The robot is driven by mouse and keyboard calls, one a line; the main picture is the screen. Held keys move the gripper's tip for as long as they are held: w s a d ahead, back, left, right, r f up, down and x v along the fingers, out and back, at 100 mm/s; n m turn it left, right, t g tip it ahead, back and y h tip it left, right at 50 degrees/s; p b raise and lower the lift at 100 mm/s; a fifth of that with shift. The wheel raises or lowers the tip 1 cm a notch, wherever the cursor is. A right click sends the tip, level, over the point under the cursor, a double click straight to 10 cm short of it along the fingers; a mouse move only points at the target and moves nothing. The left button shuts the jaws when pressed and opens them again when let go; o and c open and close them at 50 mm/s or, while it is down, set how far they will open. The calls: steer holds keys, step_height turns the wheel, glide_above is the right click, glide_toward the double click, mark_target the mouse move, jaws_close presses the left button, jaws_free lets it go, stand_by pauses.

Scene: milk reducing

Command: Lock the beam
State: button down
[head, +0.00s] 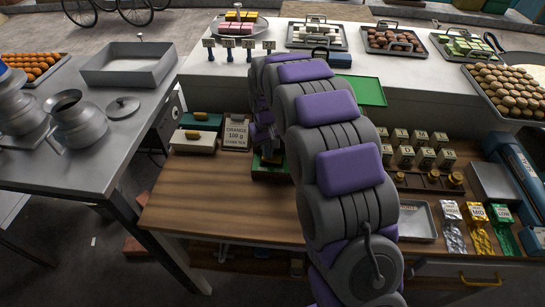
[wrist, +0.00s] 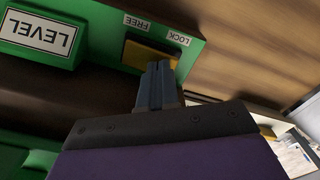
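In the wrist view, a green housing (wrist: 95,30) carries upside-down labels: LEVEL on a raised block (wrist: 42,35), and FREE and LOCK above a brass piece (wrist: 140,54). My gripper (wrist: 159,68) has its two dark fingers together, with the tips at the brass piece, toward its LOCK end. I cannot tell whether the tips touch it. No object shows between the fingers. In the head view, part of the green housing (head: 270,168) shows on the wooden shelf behind my arm; the gripper is mostly hidden there. I cannot make out the beam.
A sign card (head: 236,133) and boxes (head: 193,142) stand left of the housing. The white counter (head: 215,70) overhangs behind.

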steer(key=shift+f, duration=0.3)
steer(key=shift+r, duration=0.1)
steer(key=shift+r+p, duration=1.7)
steer(key=shift+r, duration=1.75)
steer(key=shift+s+d+r, duration=0.15)
steer(key=shift+s+d, duration=0.05)
steer(key=shift+s, duration=0.05)
steer(key=s+d+r+m, duration=0.1)
steer(key=s+d+r, duration=0.25)
steer(key=s, duration=0.65)
steer(key=s+d+r+m+g, duration=0.15)
steer(key=s+d, duration=0.25)
steer(key=s, duration=0.6)
steer(key=s+d+r+m, duration=0.1)
steer(key=s+d+r, duration=0.3)
steer(key=s, duration=0.6)
steer(key=s+d+f, duration=0.1)
steer(key=s+f, duration=0.1)
steer(key=s, duration=0.9)
steer(key=shift+d+m, duration=0.2)
steer(key=shift+m, duration=0.25)
